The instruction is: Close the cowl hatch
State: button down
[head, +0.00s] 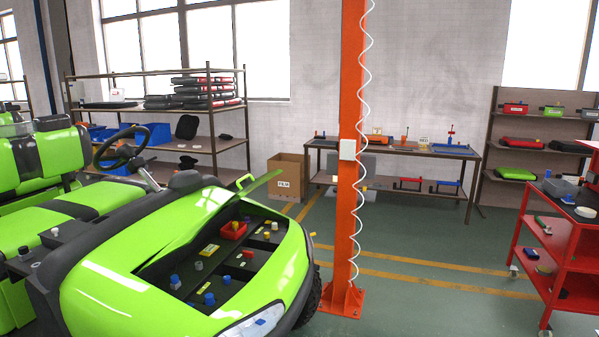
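The green cart's cowl (130,285) fills the lower left of the head view. The cowl hatch (262,187) looks like the thin green panel raised at the far side of the opening, seen nearly edge-on, with a bright green handle (244,181) near it. The hatch stands open. The dark compartment (215,270) under it is exposed. It holds a red box (233,230), a yellow block (208,250), blue knobs (209,299) and several other small parts. My gripper is not in view.
An orange post (350,200) with a coiled white cable stands just right of the cowl. A red trolley (560,250) stands at the right. A workbench (400,150) and a cardboard box (287,176) are behind. The green floor between post and trolley is clear.

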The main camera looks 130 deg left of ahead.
aim_at(186, 238)
jog(key=z, duration=2.3)
jog(key=k, duration=2.45)
